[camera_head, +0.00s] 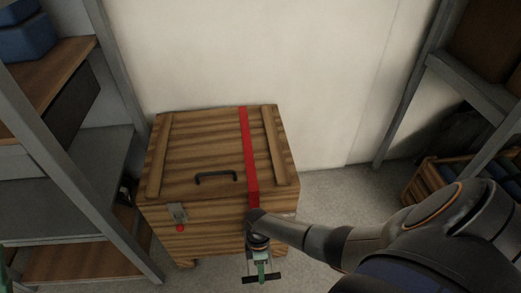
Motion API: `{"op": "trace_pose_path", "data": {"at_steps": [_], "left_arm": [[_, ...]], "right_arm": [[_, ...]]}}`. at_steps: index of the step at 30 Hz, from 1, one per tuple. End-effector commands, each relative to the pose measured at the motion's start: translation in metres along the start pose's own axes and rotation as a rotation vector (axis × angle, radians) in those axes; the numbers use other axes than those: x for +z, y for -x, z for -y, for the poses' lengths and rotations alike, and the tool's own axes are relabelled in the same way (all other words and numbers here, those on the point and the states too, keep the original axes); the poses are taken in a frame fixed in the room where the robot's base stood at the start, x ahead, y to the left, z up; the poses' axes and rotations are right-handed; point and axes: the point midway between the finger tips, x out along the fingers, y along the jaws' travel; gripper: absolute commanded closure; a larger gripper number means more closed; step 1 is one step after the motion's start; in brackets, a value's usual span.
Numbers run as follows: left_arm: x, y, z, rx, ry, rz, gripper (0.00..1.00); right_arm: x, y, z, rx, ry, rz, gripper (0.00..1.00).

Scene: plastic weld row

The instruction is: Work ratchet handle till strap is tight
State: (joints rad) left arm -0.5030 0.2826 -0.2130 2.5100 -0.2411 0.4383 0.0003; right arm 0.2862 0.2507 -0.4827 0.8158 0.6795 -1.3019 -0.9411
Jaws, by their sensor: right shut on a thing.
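A red strap (249,155) runs over the lid from back to front and goes down behind my right wrist at the front edge. My right gripper (262,268) is at the crate's front, below the strap, with its fingers shut on a small green and dark part that looks like the ratchet handle (265,279). Most of the ratchet is hidden by my gripper and wrist. I cannot tell how taut the strap is. My left gripper is not in view.
Metal shelving (62,165) stands close on the left and more shelving (468,85) on the right. A wooden box (425,187) sits low at right. Floor right of the crate is clear.

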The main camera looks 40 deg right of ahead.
Motion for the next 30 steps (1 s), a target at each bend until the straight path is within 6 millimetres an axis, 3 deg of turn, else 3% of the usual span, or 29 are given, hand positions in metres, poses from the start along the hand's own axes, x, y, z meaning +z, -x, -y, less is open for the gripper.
{"op": "trace_pose_path", "data": {"at_steps": [18,19,26,30], "left_arm": [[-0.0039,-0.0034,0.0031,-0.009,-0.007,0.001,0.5],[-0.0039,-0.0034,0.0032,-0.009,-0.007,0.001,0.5],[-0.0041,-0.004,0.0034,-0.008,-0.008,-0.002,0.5],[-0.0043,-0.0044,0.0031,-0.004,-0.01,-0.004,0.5]], "right_arm": [[0.0012,0.0081,-0.0019,0.011,0.0,0.003,1.0],[0.0013,0.0081,-0.0021,0.012,0.0,0.003,0.71],[0.0008,0.007,-0.0008,0.009,0.0,0.002,0.45],[0.0006,0.0063,0.0,0.007,0.0,0.002,0.43]]}}
